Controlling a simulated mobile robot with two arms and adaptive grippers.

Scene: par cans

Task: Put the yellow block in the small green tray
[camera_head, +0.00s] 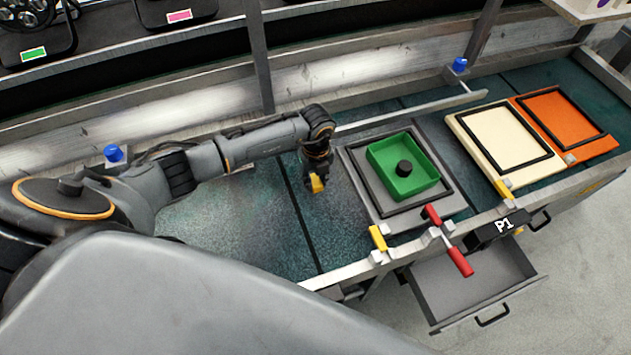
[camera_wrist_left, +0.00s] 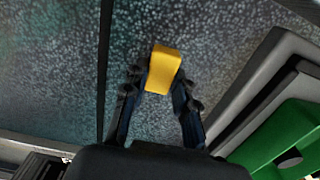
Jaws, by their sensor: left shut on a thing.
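My left gripper (camera_head: 316,182) is shut on the yellow block (camera_head: 317,184), over the teal worktop just left of the grey plate. In the left wrist view the yellow block (camera_wrist_left: 162,68) sits between the two fingertips of the left gripper (camera_wrist_left: 160,88). How high it is above the worktop I cannot tell. The small green tray (camera_head: 385,158) lies on the grey plate to the right of the gripper, with a round black knob or disc inside it. Part of the green tray (camera_wrist_left: 270,140) also shows at the lower right of the left wrist view. My right gripper is not in view.
The grey plate (camera_head: 462,205) with a black frame bears the green tray. Cream (camera_head: 478,128) and orange (camera_head: 595,148) panels lie further right. A red-handled clamp (camera_head: 458,258) and a yellow piece (camera_head: 378,238) stand at the front edge, above an open drawer (camera_head: 470,280).

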